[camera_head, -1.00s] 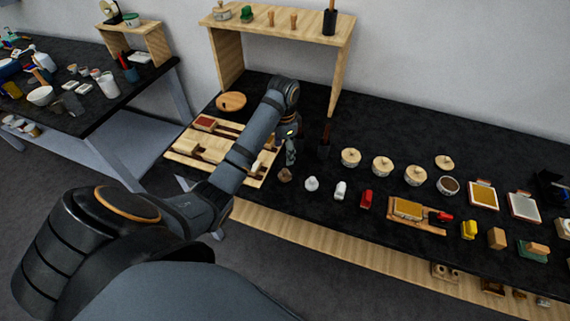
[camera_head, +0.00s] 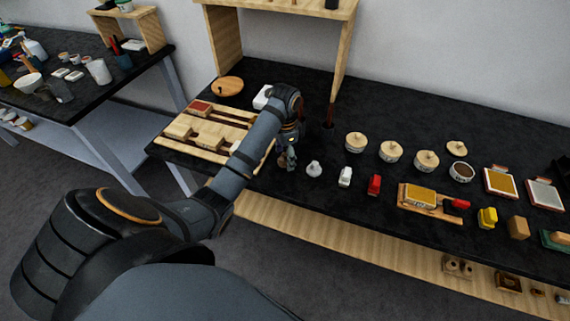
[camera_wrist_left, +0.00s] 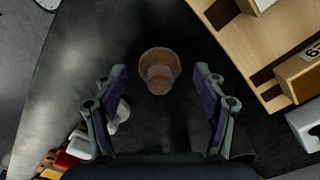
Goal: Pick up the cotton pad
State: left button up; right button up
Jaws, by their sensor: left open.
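My left gripper (camera_head: 291,160) is open and empty, low over the near edge of the black bench. In the left wrist view, a small brown rounded piece (camera_wrist_left: 159,72) shows between the open fingers, on the bench below. In the head view my gripper mostly hides it. A small white knobbed piece (camera_head: 314,169), which looks most like the cotton pad, stands just right of my gripper. It also shows in the left wrist view (camera_wrist_left: 122,112), partly behind the left finger. I cannot tell for sure which piece is the cotton pad. My right gripper is not in view.
A wooden tray with blocks (camera_head: 172,144) lies left of my gripper. A white bottle (camera_head: 345,176) and a red piece (camera_head: 374,184) stand to the right. Several lidded pots (camera_head: 391,151) are behind them. A wooden shelf (camera_head: 225,45) stands at the back.

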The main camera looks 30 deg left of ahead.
pick_arm(q)
jog(key=shift+s+r, duration=0.1)
jog(key=shift+c, duration=1.2)
jog(key=c, duration=0.8)
